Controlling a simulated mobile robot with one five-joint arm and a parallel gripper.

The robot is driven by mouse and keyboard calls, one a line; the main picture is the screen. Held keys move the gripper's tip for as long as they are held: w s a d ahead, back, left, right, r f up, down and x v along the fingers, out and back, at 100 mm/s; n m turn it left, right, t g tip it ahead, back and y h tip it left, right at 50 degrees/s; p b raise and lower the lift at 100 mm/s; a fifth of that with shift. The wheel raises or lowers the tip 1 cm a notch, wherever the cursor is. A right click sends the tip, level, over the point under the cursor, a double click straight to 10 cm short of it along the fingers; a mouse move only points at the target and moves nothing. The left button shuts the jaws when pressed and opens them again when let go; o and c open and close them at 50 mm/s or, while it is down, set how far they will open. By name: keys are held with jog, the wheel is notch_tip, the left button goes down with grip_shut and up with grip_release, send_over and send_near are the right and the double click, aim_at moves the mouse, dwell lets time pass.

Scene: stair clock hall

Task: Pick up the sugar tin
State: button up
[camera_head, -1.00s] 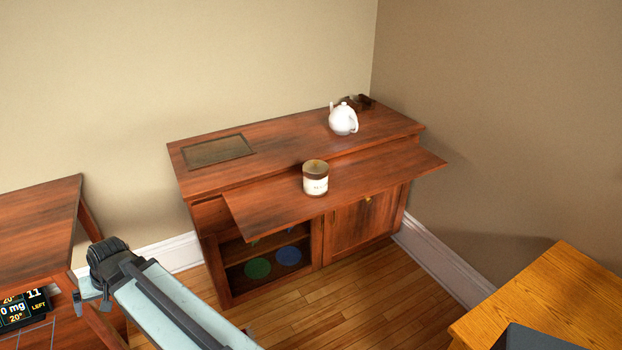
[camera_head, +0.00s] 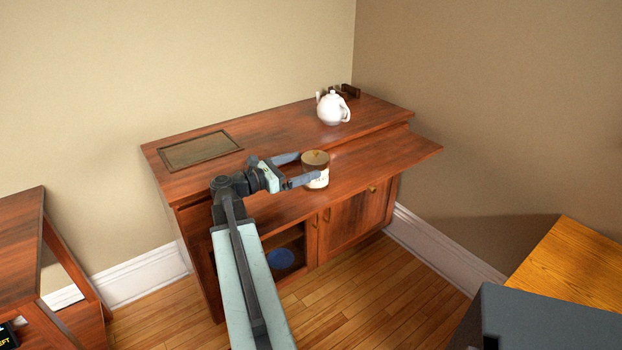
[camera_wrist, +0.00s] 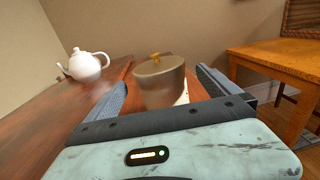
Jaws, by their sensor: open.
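The sugar tin (camera_head: 316,164) is a round canister with a brownish top and a pale label. It stands upright on the pulled-out shelf (camera_head: 385,163) of the wooden sideboard. My gripper (camera_head: 300,169) is open, with its two fingers reaching to the left side of the tin. In the wrist view the tin (camera_wrist: 159,84) stands between the two spread fingers of my gripper (camera_wrist: 163,90), with a small brass knob on its lid. I cannot tell whether either finger touches it. The tin's lower part is partly hidden by a finger and the gripper body.
A white teapot (camera_head: 332,109) stands on the sideboard top (camera_head: 285,135), behind the tin. A dark small object (camera_head: 350,91) is beside it. A flat framed panel (camera_head: 200,151) lies at the top's left. A lighter wooden table (camera_head: 575,265) is at the right. The shelf right of the tin is clear.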

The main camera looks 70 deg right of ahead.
aim_at(323, 160)
jog(key=shift+d, duration=0.1)
jog(key=x, duration=0.7)
jog(key=shift+s+d+f, duration=0.1)
jog(key=shift+s+d, duration=0.1)
jog(key=shift+s, duration=0.1)
jog(key=c, duration=1.9)
